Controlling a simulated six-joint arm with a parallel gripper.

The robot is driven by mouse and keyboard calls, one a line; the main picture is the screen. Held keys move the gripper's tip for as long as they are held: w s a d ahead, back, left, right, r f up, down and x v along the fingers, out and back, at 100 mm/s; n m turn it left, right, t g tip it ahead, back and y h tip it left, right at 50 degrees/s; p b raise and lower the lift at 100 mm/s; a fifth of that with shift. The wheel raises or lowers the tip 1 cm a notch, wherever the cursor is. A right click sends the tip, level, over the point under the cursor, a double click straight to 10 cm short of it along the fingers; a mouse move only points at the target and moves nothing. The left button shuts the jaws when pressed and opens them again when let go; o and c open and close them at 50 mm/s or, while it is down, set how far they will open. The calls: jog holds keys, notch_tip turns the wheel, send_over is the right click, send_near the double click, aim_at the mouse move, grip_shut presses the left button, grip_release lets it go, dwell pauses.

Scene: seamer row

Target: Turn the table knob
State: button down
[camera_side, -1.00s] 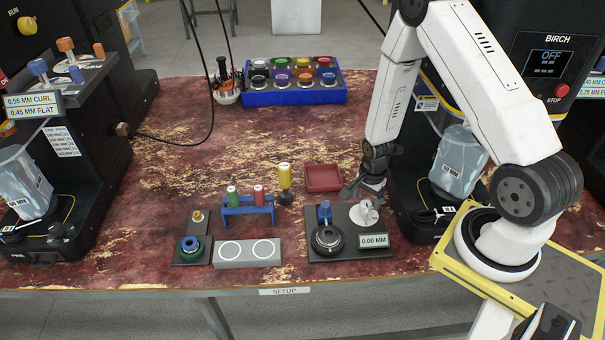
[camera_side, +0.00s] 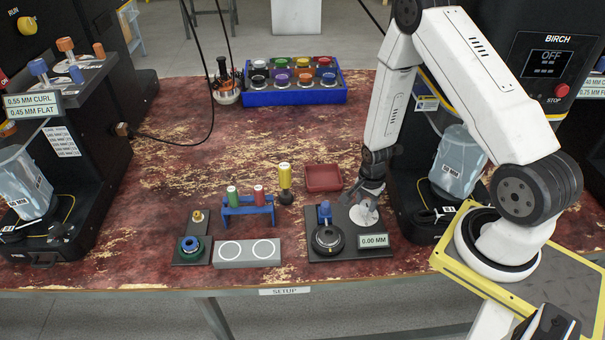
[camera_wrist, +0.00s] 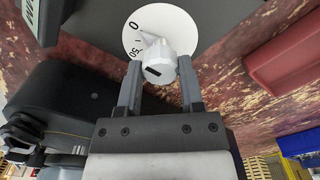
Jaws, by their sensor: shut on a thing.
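The white table knob (camera_wrist: 159,65) sits on a round white dial (camera_wrist: 140,28) marked 0 and 50. In the side view the dial (camera_side: 364,215) is on a dark plate (camera_side: 322,254), behind a display (camera_side: 374,240) reading 0.00 MM. My gripper (camera_wrist: 160,72) has one finger on each side of the knob and is shut on it. In the side view my gripper (camera_side: 358,193) reaches down to the dial and hides part of the knob. The knob has a black slot mark on its face.
A blue post (camera_side: 325,210) and black round chuck (camera_side: 327,239) share the plate. A blue rack (camera_side: 247,208) with green and red cylinders and a yellow-topped stand (camera_side: 285,178) are to the left. The black machine (camera_side: 420,205) is close on the right.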

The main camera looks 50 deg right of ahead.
jog(key=shift+n, duration=0.3)
jog(key=n, duration=1.1)
jog(key=shift+s+n, duration=0.1)
jog(key=shift+n, duration=0.2)
jog(key=n, duration=0.6)
jog(key=shift+d, duration=0.1)
jog(key=n, duration=0.5)
jog(key=shift+n, duration=0.3)
jog(key=shift+c, duration=1.1)
grip_release()
